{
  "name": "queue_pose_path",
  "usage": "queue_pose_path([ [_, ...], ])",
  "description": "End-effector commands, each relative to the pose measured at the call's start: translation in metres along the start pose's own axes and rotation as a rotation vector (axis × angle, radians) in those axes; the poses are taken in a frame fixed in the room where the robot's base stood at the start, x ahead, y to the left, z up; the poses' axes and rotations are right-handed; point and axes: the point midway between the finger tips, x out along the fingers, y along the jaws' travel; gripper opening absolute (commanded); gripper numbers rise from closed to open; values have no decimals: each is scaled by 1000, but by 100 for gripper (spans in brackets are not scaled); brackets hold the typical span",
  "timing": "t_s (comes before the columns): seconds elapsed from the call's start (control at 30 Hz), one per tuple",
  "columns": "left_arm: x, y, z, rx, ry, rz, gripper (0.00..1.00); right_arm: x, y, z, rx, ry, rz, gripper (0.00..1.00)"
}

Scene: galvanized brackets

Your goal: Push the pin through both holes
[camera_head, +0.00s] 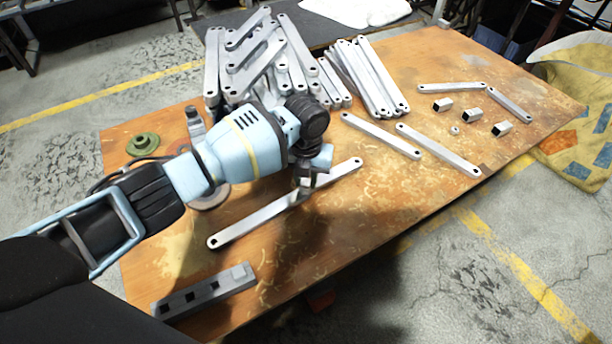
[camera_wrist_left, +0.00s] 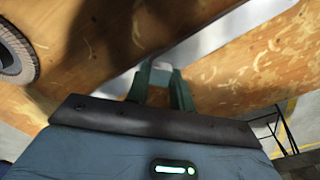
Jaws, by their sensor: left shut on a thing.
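A long galvanized bar (camera_head: 252,227), possibly two bars overlapping, lies diagonally on the table, with a dark hole near each outer end. It also shows in the left wrist view (camera_wrist_left: 215,38). My left gripper (camera_head: 304,188) is over the middle of this bar, pointing down. In the left wrist view, its two green fingers (camera_wrist_left: 161,82) are shut on a small pale piece, apparently the pin (camera_wrist_left: 162,66). The fingers hide most of it, and I cannot tell whether it is in the holes. My right gripper is in neither view.
On the table (camera_head: 400,215), loose bars (camera_head: 440,150) and stacked bars (camera_head: 370,78) lie behind and right. The front right is clear.

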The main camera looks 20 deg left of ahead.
Motion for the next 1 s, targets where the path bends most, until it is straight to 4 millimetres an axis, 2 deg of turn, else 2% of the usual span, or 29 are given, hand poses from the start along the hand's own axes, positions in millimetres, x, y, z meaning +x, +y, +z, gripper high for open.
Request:
queue_pose_path([
  [0.37,1,0,0,0,0,0,0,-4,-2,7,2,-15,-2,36],
  [0.4,1,0,0,0,0,0,24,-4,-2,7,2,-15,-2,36],
  [0.6,1,0,0,0,0,1,48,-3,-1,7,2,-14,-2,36],
  [0.87,0,0,0,0,0,1,48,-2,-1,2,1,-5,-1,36],
  [1.0,-12,0,0,-1,-2,1,48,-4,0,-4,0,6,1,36],
])
